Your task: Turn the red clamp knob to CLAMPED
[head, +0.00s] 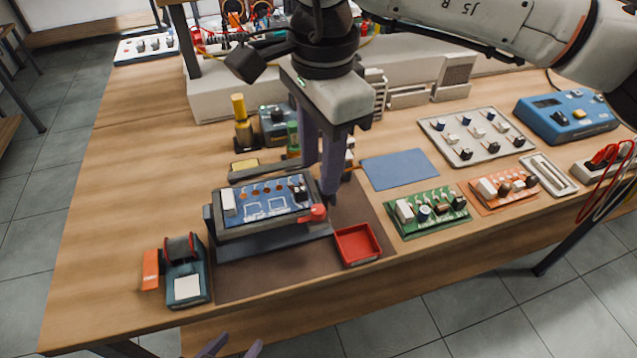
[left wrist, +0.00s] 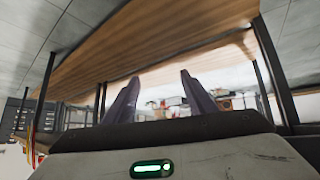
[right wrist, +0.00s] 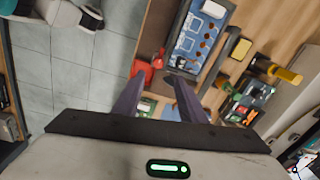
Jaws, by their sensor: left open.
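The red clamp knob (head: 318,213) sits at the front right corner of a dark fixture (head: 270,242) that holds a blue circuit board (head: 262,202). In the right wrist view, the red knob (right wrist: 157,62) shows just beyond the fingertips. My right gripper (head: 320,180) points down just behind the knob, at the fixture's right side. Its fingers are apart with nothing between them, and I see no contact with the knob. My left gripper (head: 232,346) is open and empty, low in front of the table edge. Any clamp label is too small to read.
A red tray (head: 358,244) stands right of the knob. A green board (head: 428,212) and an orange board (head: 503,190) lie further right. A teal device (head: 187,275) stands front left, and a yellow-topped bottle (head: 241,120) behind. The left tabletop is clear.

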